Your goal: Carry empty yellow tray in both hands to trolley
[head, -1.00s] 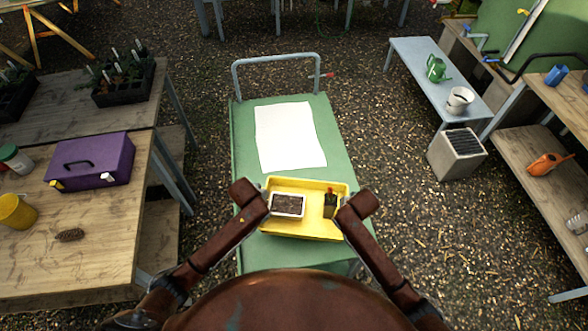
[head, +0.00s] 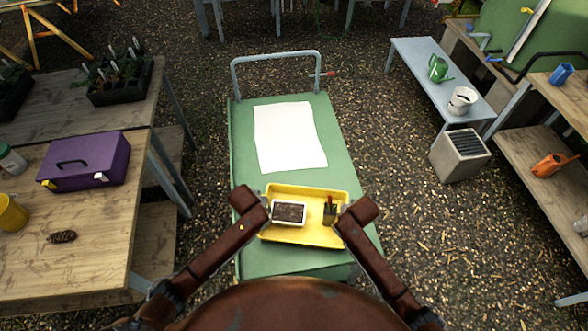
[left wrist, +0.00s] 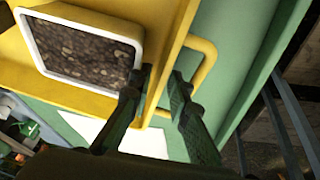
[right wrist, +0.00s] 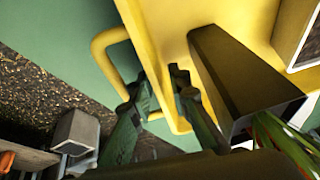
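The yellow tray (head: 275,236) is level over the near end of the green trolley (head: 334,160); I cannot tell whether it touches the top. It is not empty: a white-rimmed box of dark soil (head: 289,213) stands at its left, and a dark pot with a red-topped item (head: 330,213) at its right. My left gripper (left wrist: 162,82) has its fingers either side of the tray's left side at the handle. My right gripper (right wrist: 163,78) does the same on the right side. Fingertip contact is partly hidden.
A white sheet (head: 289,136) lies on the trolley beyond the tray. A push bar (head: 277,58) stands at its far end. A wooden table (head: 108,225) with a purple box (head: 84,160) is at left. A blue bench (head: 430,80) and grey block (head: 460,155) are at right.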

